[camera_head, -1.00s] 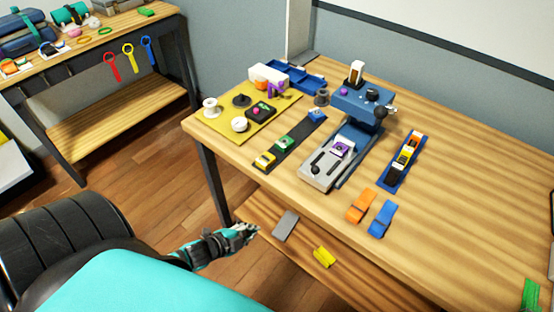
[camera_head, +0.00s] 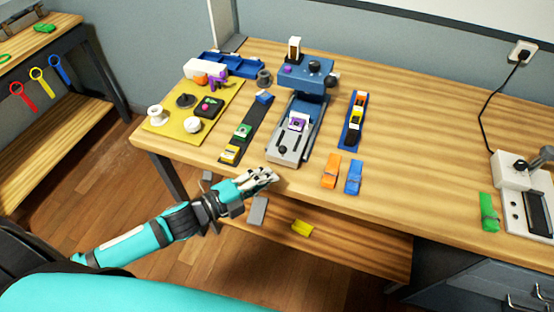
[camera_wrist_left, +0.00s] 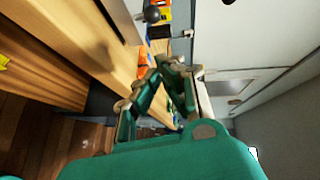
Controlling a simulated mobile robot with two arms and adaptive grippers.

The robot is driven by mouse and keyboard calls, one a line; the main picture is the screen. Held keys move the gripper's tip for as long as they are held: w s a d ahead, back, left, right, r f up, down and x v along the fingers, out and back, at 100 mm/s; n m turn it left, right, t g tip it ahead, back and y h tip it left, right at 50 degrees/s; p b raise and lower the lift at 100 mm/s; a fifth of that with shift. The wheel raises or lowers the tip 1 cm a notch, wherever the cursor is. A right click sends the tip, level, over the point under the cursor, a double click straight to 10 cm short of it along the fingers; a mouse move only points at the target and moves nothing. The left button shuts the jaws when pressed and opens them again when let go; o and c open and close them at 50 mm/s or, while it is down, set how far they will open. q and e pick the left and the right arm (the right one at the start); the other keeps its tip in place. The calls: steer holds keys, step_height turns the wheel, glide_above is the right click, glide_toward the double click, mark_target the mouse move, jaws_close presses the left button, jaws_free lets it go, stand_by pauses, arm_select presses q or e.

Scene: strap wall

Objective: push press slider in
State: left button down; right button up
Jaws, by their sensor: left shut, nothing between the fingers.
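The press (camera_head: 308,75) is blue and stands at the back of the wooden table. Its grey slider tray (camera_head: 286,147) sticks out toward the front, with a dark round knob (camera_head: 283,150) at its near end and a purple piece (camera_head: 298,122) on it. My left gripper (camera_head: 268,175) is shut and empty, at the table's front edge, in front of the slider and apart from it. In the left wrist view the shut fingertips (camera_wrist_left: 165,65) show, with a dark knob (camera_wrist_left: 152,14) beyond them. My right gripper is not in view.
A dark strip with a yellow and a green piece (camera_head: 243,131) lies left of the slider. Orange (camera_head: 331,170) and blue (camera_head: 353,177) clips lie to its right, and a blue tray (camera_head: 347,146) stands behind them.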

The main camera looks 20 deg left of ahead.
arm_select(q)
steer(key=w, duration=0.1)
steer(key=w+d+p, duration=0.1)
steer(key=w, duration=0.3)
steer(key=shift+w+d+f, duration=0.15)
steer(key=shift+d+f, duration=0.05)
steer(key=shift+f, duration=0.2)
steer(key=shift+w+a+f, duration=0.15)
steer(key=shift+w+f, duration=0.05)
steer(key=shift+w, duration=0.25)
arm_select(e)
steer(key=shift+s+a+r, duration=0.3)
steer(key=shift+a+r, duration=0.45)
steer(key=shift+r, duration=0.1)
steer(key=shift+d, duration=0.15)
